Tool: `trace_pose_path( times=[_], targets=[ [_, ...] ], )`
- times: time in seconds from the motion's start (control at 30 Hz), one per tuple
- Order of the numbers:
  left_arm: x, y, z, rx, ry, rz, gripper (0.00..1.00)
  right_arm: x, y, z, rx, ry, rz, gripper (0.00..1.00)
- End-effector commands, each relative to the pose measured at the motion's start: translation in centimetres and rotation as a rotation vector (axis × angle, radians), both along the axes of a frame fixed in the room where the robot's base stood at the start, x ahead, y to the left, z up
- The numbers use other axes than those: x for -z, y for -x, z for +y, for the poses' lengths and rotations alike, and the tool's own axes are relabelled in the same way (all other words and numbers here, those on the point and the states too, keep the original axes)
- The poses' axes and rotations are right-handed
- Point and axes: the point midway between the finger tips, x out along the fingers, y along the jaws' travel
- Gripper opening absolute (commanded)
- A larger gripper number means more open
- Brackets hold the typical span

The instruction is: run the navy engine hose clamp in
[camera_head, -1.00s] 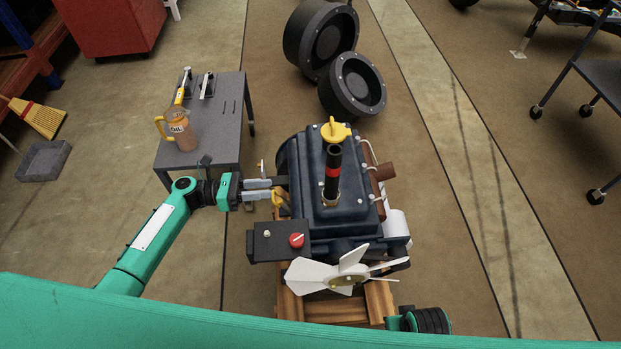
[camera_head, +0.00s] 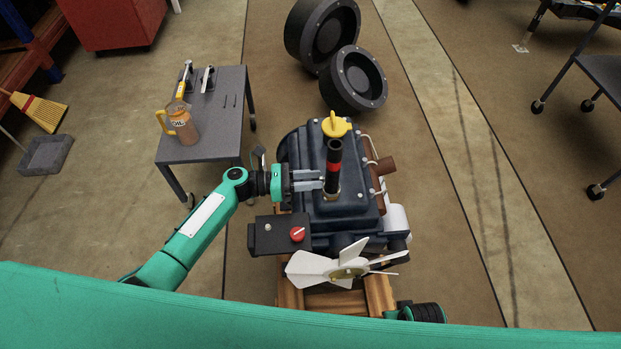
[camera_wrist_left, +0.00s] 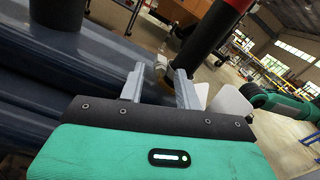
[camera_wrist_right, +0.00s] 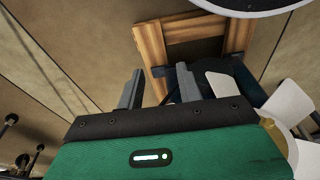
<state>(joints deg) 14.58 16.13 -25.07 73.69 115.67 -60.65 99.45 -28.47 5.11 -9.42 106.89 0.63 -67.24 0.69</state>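The navy engine (camera_head: 343,190) stands on a wooden pallet. A black hose (camera_head: 334,165) with a red band rises upright from its top. A brass-coloured ring, seemingly the hose clamp (camera_head: 331,196), sits around the hose's foot. My left gripper (camera_head: 322,180) is over the engine's top, its fingertips close to the hose's left side. In the left wrist view the fingers (camera_wrist_left: 159,73) are apart, with the hose foot just beyond; contact cannot be told. In the right wrist view my right gripper (camera_wrist_right: 159,78) is open and empty, facing the pallet (camera_wrist_right: 200,30) and floor.
A white fan (camera_head: 345,268) and a black box with a red knob (camera_head: 297,234) are on the engine's near side. A yellow cap (camera_head: 336,124) is behind the hose. A grey table (camera_head: 215,145) with an oil jug (camera_head: 180,124) stands left.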

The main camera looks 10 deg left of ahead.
Motion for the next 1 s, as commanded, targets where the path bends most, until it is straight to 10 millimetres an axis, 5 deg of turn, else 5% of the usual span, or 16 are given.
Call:
trace_pose_path(
  times=[0.07,0.27,0.7,1.0],
  targets=[
    [0.0,0.0,0.0,0.0,0.0,0.0,0.34,0.1,0.1,0.0,0.0,0.0,0.002,0.36],
    [0.0,0.0,0.0,0.0,0.0,0.0,0.0,0.1,0.1,0.0,0.0,0.0,0.002,0.36],
    [0.2,0.1,0.0,0.0,-0.013,-0.077,0.0,-0.5,-0.2,0.1,-0.001,-0.003,-0.01,0.36],
    [0.3,0.0,0.0,0.0,-0.055,-0.286,0.0,-3.7,-0.6,0.2,0.0,-0.01,-0.044,0.36]
  ],
)
